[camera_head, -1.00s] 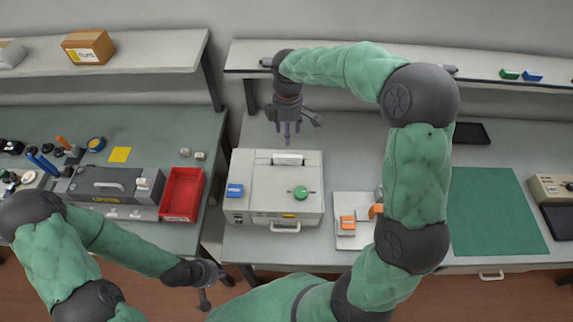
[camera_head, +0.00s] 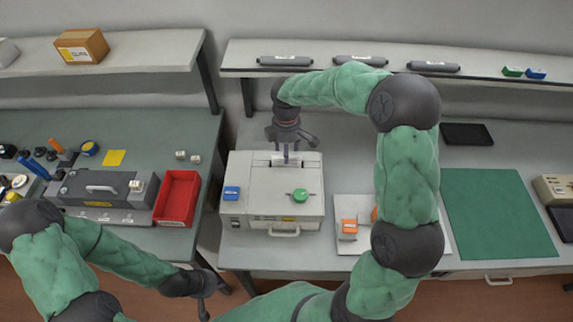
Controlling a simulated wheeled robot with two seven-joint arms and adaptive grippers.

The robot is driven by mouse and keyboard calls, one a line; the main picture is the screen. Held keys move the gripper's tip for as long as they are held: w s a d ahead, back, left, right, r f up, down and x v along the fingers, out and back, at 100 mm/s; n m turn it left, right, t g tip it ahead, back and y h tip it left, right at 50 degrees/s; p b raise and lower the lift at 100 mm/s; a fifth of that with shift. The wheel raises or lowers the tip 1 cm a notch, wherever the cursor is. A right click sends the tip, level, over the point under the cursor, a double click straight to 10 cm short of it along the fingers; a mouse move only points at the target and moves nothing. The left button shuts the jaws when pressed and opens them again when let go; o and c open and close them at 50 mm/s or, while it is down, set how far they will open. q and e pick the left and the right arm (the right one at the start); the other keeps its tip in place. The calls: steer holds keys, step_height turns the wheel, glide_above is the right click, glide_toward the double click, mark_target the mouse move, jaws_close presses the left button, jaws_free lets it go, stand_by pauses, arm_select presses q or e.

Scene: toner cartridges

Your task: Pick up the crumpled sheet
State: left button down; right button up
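The pale crumpled sheet (camera_head: 283,163) shows as a small light patch at the slot on top of the light grey printer (camera_head: 262,205). My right gripper (camera_head: 286,154) reaches down over the printer, with its fingertips at the sheet and overlapping it in view. Whether the fingers touch or grip it cannot be told. My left gripper (camera_head: 212,297) is low in front of the benches, fingers apart and empty, far from the sheet.
A blue block (camera_head: 231,193) and a green knob (camera_head: 300,195) are on the printer. A red tray (camera_head: 177,198) stands to its left, and a white board (camera_head: 347,246) with orange pieces lies to its right. Grey cylinders (camera_head: 285,61) lie on the shelf above. A green mat (camera_head: 500,215) is clear.

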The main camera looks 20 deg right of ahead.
step_height(320, 180, down, 5)
steer(key=shift+w+d+r+b, duration=0.1)
steer(key=shift+r+b, duration=0.05)
steer(key=shift+b, duration=0.3)
steer(key=c, duration=0.9)
steer(key=shift+r, duration=0.1)
steer(key=shift+c, duration=0.3)
